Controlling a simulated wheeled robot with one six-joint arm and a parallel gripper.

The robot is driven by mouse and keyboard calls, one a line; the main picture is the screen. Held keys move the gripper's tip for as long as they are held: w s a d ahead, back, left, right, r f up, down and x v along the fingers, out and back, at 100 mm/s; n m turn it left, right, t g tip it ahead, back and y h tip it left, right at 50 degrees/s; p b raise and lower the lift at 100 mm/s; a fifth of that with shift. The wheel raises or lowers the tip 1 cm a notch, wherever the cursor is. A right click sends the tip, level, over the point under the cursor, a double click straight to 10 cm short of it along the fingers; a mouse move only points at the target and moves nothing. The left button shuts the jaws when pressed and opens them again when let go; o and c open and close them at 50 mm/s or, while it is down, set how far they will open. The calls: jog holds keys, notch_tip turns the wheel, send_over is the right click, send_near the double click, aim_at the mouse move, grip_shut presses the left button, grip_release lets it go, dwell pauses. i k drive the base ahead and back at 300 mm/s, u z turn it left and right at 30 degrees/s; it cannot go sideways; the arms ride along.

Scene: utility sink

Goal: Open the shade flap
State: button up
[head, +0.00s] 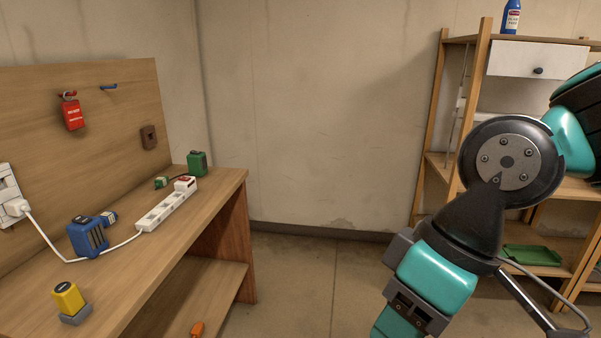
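I cannot make out a shade flap anywhere in the head view. Part of my teal and black arm fills the right side, in front of the wooden shelf. My gripper is not in the picture, so its fingers and anything in them are hidden.
A wooden workbench (215,183) at left bears a power strip (165,206), a blue device (88,236), a green block (197,163) and a yellow block (68,298). The shelf (439,110) at right has a white drawer (520,60) with a dark knob. Floor (300,275) between is clear.

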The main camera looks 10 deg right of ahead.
aim_at(507, 58)
jog(key=z, duration=0.35)
jog(key=i, duration=1.75)
jog(key=z, duration=0.75)
